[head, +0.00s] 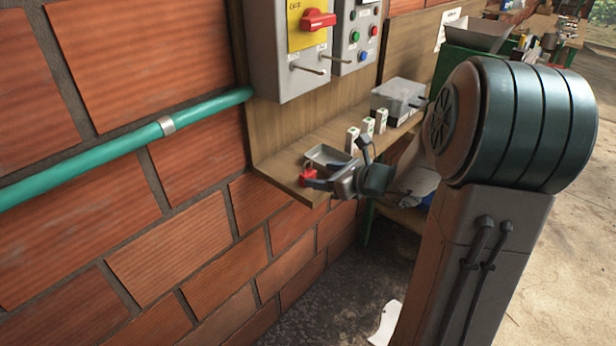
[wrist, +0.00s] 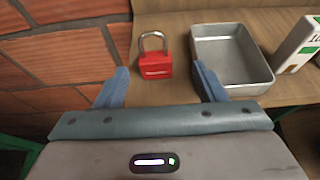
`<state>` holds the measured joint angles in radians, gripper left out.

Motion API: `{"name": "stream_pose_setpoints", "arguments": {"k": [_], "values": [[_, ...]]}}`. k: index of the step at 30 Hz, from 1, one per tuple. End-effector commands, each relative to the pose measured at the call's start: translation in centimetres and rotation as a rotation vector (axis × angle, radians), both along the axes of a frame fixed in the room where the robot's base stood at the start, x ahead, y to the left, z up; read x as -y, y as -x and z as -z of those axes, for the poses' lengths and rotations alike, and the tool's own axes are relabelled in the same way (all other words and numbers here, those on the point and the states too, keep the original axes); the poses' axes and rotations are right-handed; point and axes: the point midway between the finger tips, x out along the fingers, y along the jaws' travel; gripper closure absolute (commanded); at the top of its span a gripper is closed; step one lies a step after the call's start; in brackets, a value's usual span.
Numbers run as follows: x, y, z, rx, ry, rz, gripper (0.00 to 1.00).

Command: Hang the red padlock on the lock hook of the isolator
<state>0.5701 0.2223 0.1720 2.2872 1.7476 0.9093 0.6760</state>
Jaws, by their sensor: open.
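The red padlock (wrist: 157,66) stands upright on the wooden shelf, its metal shackle pointing up, in the wrist view. In the head view it shows as a small red patch (head: 308,177) near the shelf's left end, partly hidden by my gripper. My gripper (wrist: 155,80) is open, its two blue-grey fingers apart, with the padlock just beyond and between the fingertips. It also shows in the head view (head: 318,178). The isolator (head: 290,55) is a grey box on the board above the shelf, with a red handle (head: 318,20) on a yellow plate. Metal rods (head: 308,70) stick out below the handle.
A metal tray (wrist: 231,57) lies right of the padlock, close to the right finger. White-and-green boxes (head: 368,127) and a grey box (head: 398,98) stand farther along the shelf (head: 280,170). A brick wall (head: 120,60) with a green pipe (head: 110,150) is at left.

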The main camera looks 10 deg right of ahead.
Motion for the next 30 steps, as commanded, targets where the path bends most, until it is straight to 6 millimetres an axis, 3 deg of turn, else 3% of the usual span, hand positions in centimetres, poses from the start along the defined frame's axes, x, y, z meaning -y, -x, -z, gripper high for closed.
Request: {"name": "stream_pose_setpoints", "arguments": {"k": [12,21,22,27,30], "values": [[-3.2,-3.4,1.6,0.000,0.000,-0.004,0.36],[-3.5,-3.8,1.8,0.001,0.001,-0.001,0.36],[-3.5,-3.8,1.8,0.001,0.001,-0.002,0.39],[-3.5,-3.8,1.8,0.001,0.001,-0.002,0.86],[-3.5,-3.8,1.8,0.002,0.001,-0.002,0.87]]}}
